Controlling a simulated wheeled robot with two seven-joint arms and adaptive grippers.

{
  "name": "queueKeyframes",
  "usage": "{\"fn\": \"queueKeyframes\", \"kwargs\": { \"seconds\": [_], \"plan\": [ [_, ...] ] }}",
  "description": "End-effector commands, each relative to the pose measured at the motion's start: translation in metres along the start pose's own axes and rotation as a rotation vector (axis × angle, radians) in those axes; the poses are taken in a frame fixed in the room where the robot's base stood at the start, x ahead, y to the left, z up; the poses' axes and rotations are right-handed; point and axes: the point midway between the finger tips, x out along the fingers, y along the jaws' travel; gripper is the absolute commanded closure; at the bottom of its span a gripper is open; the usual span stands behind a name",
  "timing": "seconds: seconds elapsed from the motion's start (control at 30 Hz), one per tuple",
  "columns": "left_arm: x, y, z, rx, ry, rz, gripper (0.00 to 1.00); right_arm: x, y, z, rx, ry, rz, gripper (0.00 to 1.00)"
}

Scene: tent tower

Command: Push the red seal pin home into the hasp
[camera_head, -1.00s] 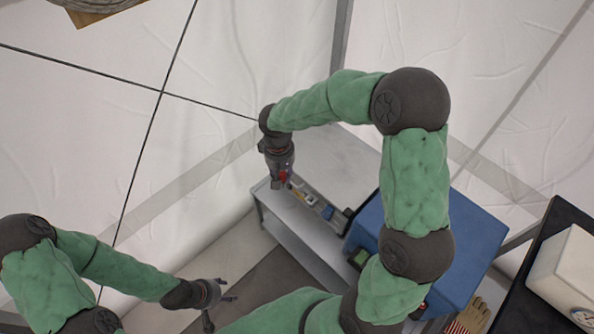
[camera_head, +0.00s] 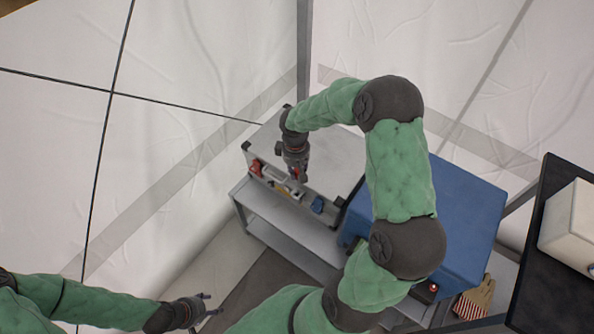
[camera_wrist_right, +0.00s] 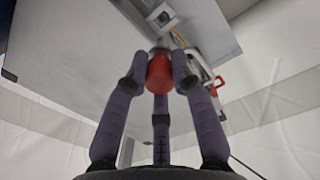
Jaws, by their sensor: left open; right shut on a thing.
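The red seal pin (camera_wrist_right: 159,74) is held between the three purple fingers of my right gripper (camera_wrist_right: 160,85) in the right wrist view. Its far end points at a grey metal fitting (camera_wrist_right: 164,18), which looks like the hasp, on a pale metal face. Whether the pin's tip is inside it or short of it I cannot tell. My left gripper (camera_head: 203,308) is open and empty at the lower left, away from the bench.
A blue box (camera_head: 465,205) stands to the right. Striped gloves (camera_head: 475,298) and a white box (camera_head: 572,225) are further right.

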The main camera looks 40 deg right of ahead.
Motion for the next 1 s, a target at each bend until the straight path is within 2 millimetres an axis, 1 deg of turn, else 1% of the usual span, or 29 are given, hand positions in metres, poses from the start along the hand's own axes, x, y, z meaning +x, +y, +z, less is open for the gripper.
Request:
{"fn": "queueKeyframes", "kwargs": {
  "seconds": [0.07,0.27,0.8,1.0],
  "plan": [
    [0.000,0.000,0.000,0.000,0.000,0.000,0.47,0.000,0.000,0.000,0.009,0.002,0.000,1.00],
    [0.005,-0.002,0.000,0.000,0.000,0.000,0.47,0.008,0.000,0.000,0.010,0.001,-0.001,1.00],
    [0.034,-0.012,-0.001,0.000,0.000,0.000,0.47,0.051,-0.002,-0.001,0.010,0.001,-0.001,1.00],
    [0.039,-0.014,-0.002,0.000,0.000,0.000,0.47,0.058,-0.002,-0.001,0.010,0.002,-0.001,1.00]
  ]
}}
